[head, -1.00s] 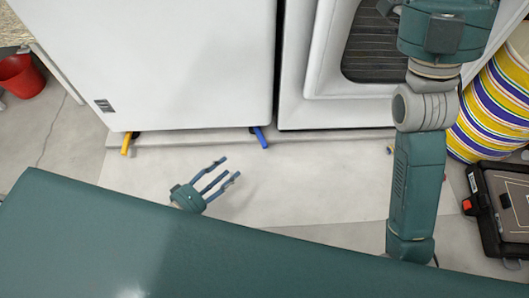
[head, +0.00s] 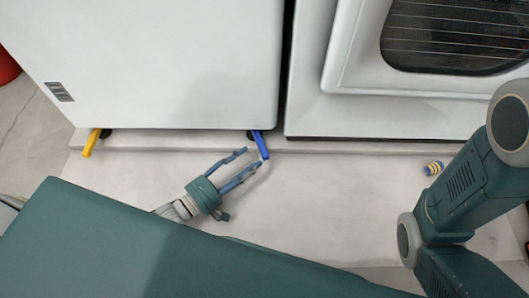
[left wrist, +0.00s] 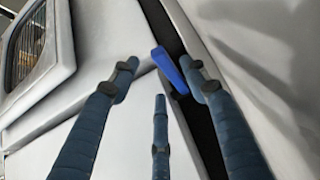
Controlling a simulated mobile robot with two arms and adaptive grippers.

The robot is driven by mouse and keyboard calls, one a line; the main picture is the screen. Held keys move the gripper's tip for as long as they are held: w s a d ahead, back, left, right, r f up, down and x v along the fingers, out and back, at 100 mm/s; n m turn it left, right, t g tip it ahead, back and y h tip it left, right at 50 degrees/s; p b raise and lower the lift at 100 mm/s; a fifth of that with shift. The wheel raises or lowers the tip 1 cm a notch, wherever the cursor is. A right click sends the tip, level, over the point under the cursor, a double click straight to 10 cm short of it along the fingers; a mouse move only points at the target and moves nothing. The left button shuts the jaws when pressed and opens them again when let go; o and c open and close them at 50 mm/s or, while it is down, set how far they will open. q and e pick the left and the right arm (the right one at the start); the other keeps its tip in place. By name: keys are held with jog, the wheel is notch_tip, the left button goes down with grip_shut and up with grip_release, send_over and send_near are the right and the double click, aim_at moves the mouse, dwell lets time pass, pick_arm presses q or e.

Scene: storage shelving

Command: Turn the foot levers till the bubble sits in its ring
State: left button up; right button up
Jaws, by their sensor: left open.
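The blue foot lever (head: 261,144) sticks out from under the front right corner of the white cabinet (head: 160,60). The yellow foot lever (head: 91,142) sticks out under its left corner. My left gripper (head: 252,158) is open, with its fingertips close to the blue lever. In the left wrist view the blue lever (left wrist: 170,71) shows between the spread fingertips of my left gripper (left wrist: 160,68); I cannot tell whether they touch it. No bubble or ring shows. My right gripper is out of view.
A white appliance with a dark window (head: 455,35) stands right of the cabinet across a narrow dark gap. A red bucket (head: 7,68) shows at the left edge. The middle floor is clear.

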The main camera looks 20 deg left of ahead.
aim_at(261, 153)
pick_arm(q)
jog(key=b+x, duration=0.2)
jog(key=x, duration=0.3)
jog(key=shift+w+d+f+b, duration=0.15)
jog(key=shift+w+b, duration=0.2)
jog(key=shift+w, duration=0.05)
jog(key=shift+w+d, duration=0.25)
jog(key=shift+w, duration=0.2)
grip_shut()
